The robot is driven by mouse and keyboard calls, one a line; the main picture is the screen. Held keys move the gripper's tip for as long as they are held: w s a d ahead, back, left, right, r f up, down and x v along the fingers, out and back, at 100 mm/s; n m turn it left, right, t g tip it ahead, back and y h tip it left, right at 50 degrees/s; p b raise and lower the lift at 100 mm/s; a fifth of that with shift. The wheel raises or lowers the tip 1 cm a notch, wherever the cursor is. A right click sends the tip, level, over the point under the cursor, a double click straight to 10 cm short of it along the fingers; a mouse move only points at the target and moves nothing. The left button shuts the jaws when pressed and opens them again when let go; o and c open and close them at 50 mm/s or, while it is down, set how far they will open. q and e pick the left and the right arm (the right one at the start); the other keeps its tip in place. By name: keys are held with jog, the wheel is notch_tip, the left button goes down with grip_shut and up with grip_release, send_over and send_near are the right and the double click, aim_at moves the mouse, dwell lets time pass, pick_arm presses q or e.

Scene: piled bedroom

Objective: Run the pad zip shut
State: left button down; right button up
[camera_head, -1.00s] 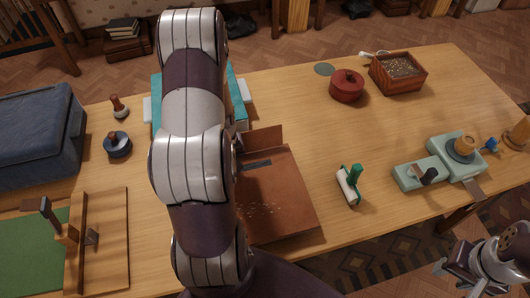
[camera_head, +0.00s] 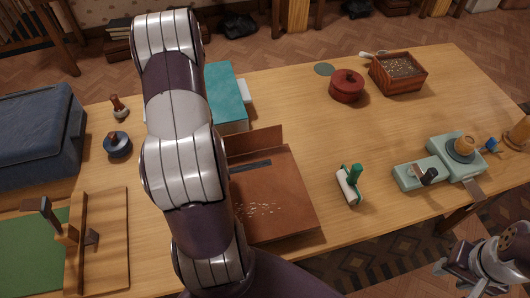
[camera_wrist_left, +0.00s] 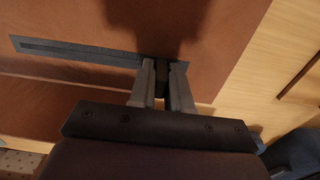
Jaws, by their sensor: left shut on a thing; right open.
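The brown leather pad (camera_head: 275,205) lies on the table with a raised flap along its back edge. Its dark grey zip strip (camera_head: 252,166) shows to the right of my left arm, and in the left wrist view the strip (camera_wrist_left: 75,53) runs across the pad. My left gripper (camera_wrist_left: 163,72) is shut on the small dark zip pull (camera_wrist_left: 163,65) near the strip's right end in that view. The head view hides this gripper and the pull behind my arm. My right gripper (camera_head: 452,272) is open and empty, off the table's front right side.
A white-and-green roller tool (camera_head: 350,185) lies right of the pad. A teal book (camera_head: 226,97) is behind it, and a wooden board (camera_head: 110,260) is to the left. A red pot (camera_head: 346,86) stands farther back. Table between pot and roller is clear.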

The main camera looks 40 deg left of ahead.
pick_arm(q)
jog(key=shift+s+a, duration=0.15)
jog(key=shift+s, duration=0.05)
jog(key=c, duration=1.1)
grip_release()
jog(key=shift+c, duration=0.2)
jog(key=shift+r, duration=0.1)
notch_tip(320, 180, up, 7)
jog(key=p, duration=0.6)
jog(key=shift+p, duration=0.4)
